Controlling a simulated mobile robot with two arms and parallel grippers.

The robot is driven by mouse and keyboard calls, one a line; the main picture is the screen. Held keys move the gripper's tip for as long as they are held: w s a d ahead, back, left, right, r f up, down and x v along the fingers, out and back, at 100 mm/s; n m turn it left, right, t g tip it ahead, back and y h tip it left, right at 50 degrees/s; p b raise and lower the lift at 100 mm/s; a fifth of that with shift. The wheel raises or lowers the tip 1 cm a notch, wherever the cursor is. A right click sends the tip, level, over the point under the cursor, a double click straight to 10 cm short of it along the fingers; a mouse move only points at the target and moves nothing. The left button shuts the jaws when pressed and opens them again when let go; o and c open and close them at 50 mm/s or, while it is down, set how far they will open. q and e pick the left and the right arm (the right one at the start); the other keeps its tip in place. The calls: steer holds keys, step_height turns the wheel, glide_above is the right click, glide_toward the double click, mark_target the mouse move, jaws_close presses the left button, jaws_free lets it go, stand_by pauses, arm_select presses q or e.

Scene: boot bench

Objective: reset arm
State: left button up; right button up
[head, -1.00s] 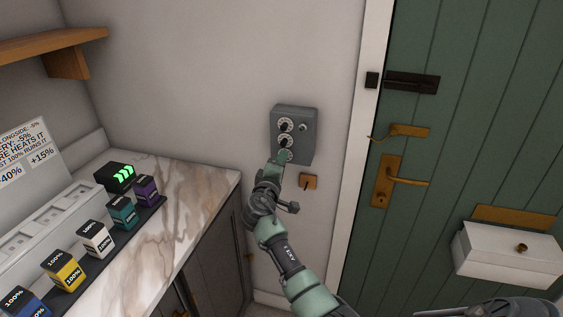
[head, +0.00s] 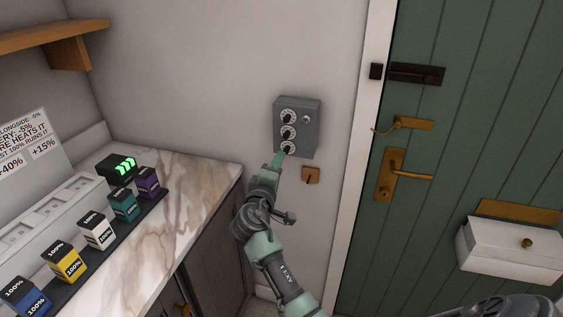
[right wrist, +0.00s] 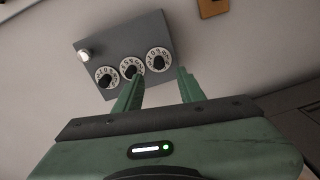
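My right gripper (head: 279,158) is just below and in front of the grey wall box (head: 312,128), its fingers pointing up towards the lowest dial (head: 288,149). In the right wrist view the two green fingers of the gripper (right wrist: 161,76) stand apart with nothing between them. The dial at the right of the box (right wrist: 158,60) shows just beyond the gap, and I see no contact with it. The other two dials (right wrist: 131,69) and a small light-coloured knob (right wrist: 84,55) are also on the box. My left gripper is not in view.
A marble counter (head: 205,182) with several coloured blocks (head: 97,230) lies to the left. A small wooden plate (head: 311,175) is on the wall below the box. The green door (head: 455,140) with brass handles and a white letterbox (head: 512,250) is to the right.

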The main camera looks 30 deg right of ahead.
steer(key=shift+s+a, duration=0.4)
steer(key=shift+a, duration=0.05)
